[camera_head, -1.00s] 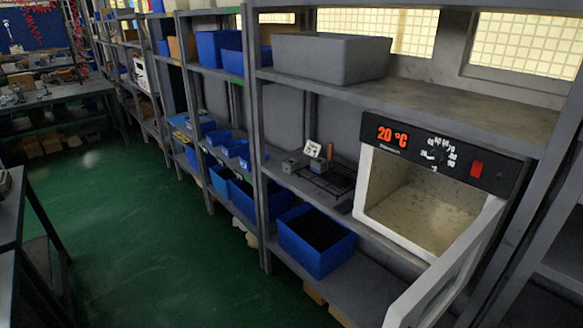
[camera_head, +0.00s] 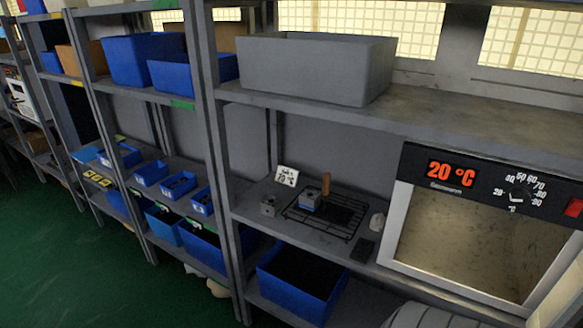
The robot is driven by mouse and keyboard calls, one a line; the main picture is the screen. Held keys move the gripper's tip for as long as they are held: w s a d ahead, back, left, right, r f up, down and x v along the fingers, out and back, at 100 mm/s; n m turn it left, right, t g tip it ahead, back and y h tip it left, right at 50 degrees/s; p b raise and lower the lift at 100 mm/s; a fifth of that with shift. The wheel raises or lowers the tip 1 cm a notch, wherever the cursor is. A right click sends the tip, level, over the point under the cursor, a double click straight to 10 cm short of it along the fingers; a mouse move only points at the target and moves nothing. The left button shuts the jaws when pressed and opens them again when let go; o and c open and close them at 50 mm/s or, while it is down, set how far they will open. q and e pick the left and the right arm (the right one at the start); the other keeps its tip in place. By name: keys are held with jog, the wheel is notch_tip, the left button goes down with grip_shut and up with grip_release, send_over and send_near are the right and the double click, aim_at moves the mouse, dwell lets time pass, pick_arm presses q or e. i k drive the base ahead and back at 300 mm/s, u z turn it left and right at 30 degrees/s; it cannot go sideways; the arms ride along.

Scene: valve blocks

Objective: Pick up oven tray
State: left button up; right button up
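A dark wire oven tray (camera_head: 345,212) lies flat on the middle shelf, left of the oven. A small grey metal block (camera_head: 309,199) is on the tray's left part. An upright brown handle (camera_head: 326,184) stands at the tray's back edge. A second grey block (camera_head: 268,205) sits on the shelf left of the tray. The oven (camera_head: 398,222) has a white frame, a black panel (camera_head: 480,182) reading 20 °C and an empty-looking chamber; its door (camera_head: 562,290) stands open at the right. Neither of my grippers is in view.
A small sign (camera_head: 286,176) stands behind the blocks. A dark flat item (camera_head: 362,250) and a light lump (camera_head: 377,221) lie between tray and oven. A grey bin (camera_head: 310,70) is above; a blue bin (camera_head: 297,285) is below. Shelf posts (camera_head: 216,150) stand left.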

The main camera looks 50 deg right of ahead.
aim_at(333, 213)
jog(key=i, duration=0.65)
jog(key=z, duration=3.25)
jog(key=i, duration=0.5)
jog(key=z, duration=0.1)
